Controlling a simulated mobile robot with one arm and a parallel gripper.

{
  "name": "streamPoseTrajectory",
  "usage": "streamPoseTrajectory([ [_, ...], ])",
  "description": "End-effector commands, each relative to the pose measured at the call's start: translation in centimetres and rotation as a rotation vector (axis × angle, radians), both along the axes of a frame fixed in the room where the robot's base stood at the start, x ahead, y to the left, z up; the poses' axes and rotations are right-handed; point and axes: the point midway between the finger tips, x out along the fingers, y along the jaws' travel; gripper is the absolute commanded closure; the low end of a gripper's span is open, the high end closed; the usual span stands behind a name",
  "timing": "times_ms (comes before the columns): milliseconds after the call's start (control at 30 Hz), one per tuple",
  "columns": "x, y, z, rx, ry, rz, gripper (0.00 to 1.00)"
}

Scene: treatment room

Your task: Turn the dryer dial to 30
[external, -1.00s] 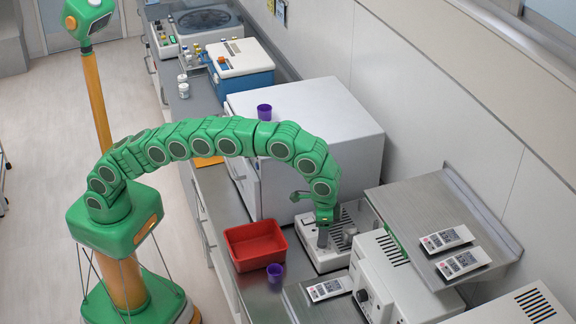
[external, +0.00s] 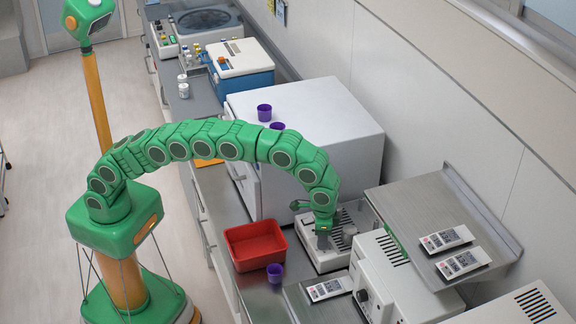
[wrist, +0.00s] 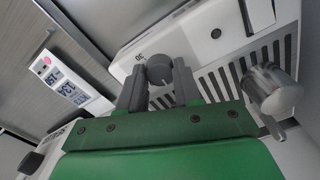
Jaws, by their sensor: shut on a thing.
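The dryer (external: 355,215) is a low white unit with dark vent slots on the counter, partly hidden by my arm. In the wrist view its white top with slots (wrist: 232,75) fills the upper right. Its round grey dial (wrist: 159,66) sits between my two grey fingers. A printed "30" (wrist: 138,56) shows on the panel just left of the dial. My gripper (wrist: 160,82) is shut on the dial, one finger on each side. In the external view my gripper (external: 323,238) reaches down onto the dryer. The dial's pointer is not clear.
A clear-and-metal fitting (wrist: 275,92) stands close right of my gripper. A red tray (external: 232,235) and purple cup (external: 275,273) lie left of the dryer. A steel shelf (external: 415,215) and white instrument (external: 400,285) crowd its right side. A large white cabinet (external: 340,135) stands behind.

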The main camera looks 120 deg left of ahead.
Motion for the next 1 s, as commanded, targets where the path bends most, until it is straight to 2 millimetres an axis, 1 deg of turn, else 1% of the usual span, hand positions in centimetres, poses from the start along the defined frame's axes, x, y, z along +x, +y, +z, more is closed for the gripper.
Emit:
streamPoseTrajectory([
  [167, -0.03, 0.03, -0.02, 0.001, 0.001, -0.018, 0.97],
  [367, -0.03, 0.02, 0.00, 0.000, 0.001, -0.099, 0.97],
  [567, -0.03, 0.02, 0.01, 0.000, 0.001, -0.252, 0.97],
  [1000, -0.04, 0.04, 0.02, 0.000, 0.001, -0.669, 0.97],
])
